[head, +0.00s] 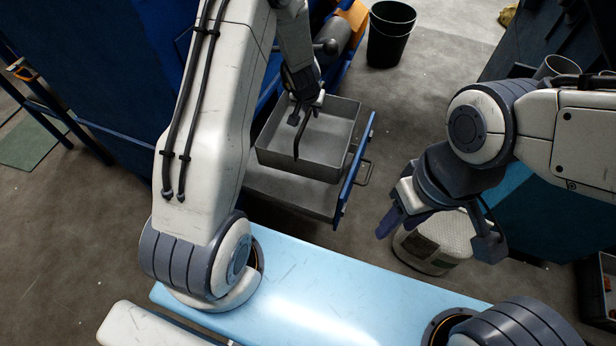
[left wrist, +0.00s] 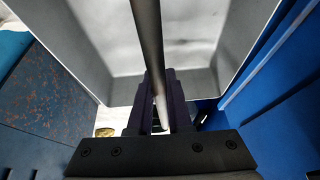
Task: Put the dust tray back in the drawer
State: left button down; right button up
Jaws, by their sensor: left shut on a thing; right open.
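The dust tray (head: 338,155) is an open grey metal box with a dark bar handle (head: 300,140) across it. My left gripper (head: 306,108) is shut on this handle from above. In the left wrist view the handle (left wrist: 147,40) runs between the fingers (left wrist: 158,112), with the empty-looking tray interior (left wrist: 195,55) beyond. The tray is over the pulled-out drawer (head: 285,191), which has a blue front (head: 355,170). I cannot tell whether the tray's underside touches the drawer. My right gripper (head: 440,232) is open and empty, its fingers spread wide.
A pale canister (head: 437,250) stands on the floor under my right gripper. A dark bucket (head: 391,34) stands at the back. Blue machine panels (head: 85,65) flank the drawer on the left. Concrete floor is free between the drawer and the bucket.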

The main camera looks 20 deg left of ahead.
aim_at(309, 133)
pick_arm(q)
jog(key=shift+m, duration=0.4)
jog(key=f+b, duration=0.3)
jog(key=f, duration=0.1)
jog(key=w+a+f+b, duration=0.1)
jog(key=f+b, duration=0.2)
jog(key=f, duration=0.1)
jog(key=w+f+b, duration=0.1)
jog(key=f+b, duration=0.2)
jog(key=f, duration=0.2)
jog(key=shift+w+a, duration=0.15)
jog(key=shift+a, duration=0.15)
notch_tip(309, 133, down, 10)
jog(key=b, duration=0.7)
jog(key=shift+r+b, duration=0.15)
jog(key=shift+b, duration=0.2)
jog(key=c, duration=1.2)
grip_release()
jog(key=shift+f, duration=0.25)
jog(key=o, duration=0.4)
jog(key=shift+c, duration=0.2)
jog(key=shift+r, duration=0.15)
